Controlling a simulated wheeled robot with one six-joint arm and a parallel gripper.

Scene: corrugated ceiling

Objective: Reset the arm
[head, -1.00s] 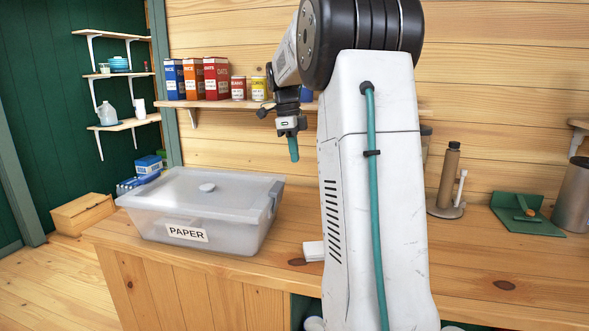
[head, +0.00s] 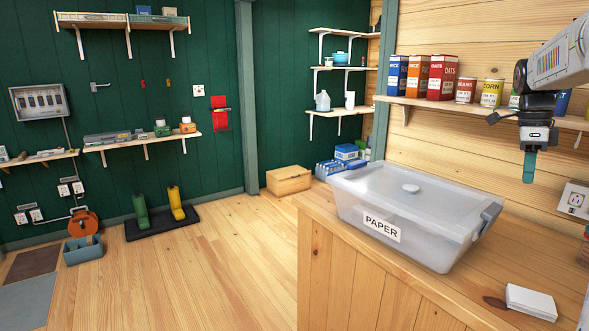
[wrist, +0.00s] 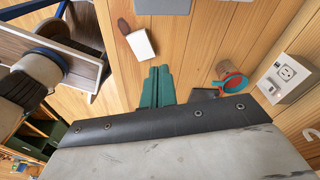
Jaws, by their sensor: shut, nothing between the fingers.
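My gripper (head: 529,167) hangs fingers-down at the right of the head view, above the counter and to the right of the lidded bin. Its teal fingers are together with nothing between them. In the wrist view the two teal fingers (wrist: 157,87) lie side by side, pointing toward the wooden counter. My arm comes in from the right edge of the head view, and the rest of it is outside the picture.
A clear lidded bin (head: 443,257) labelled PAPER stands on the wooden counter (head: 323,232). A white block (head: 531,302) lies to its right, also in the wrist view (wrist: 140,44). A shelf (head: 425,102) with boxes and cans runs behind. The floor at left (head: 215,272) is mostly clear.

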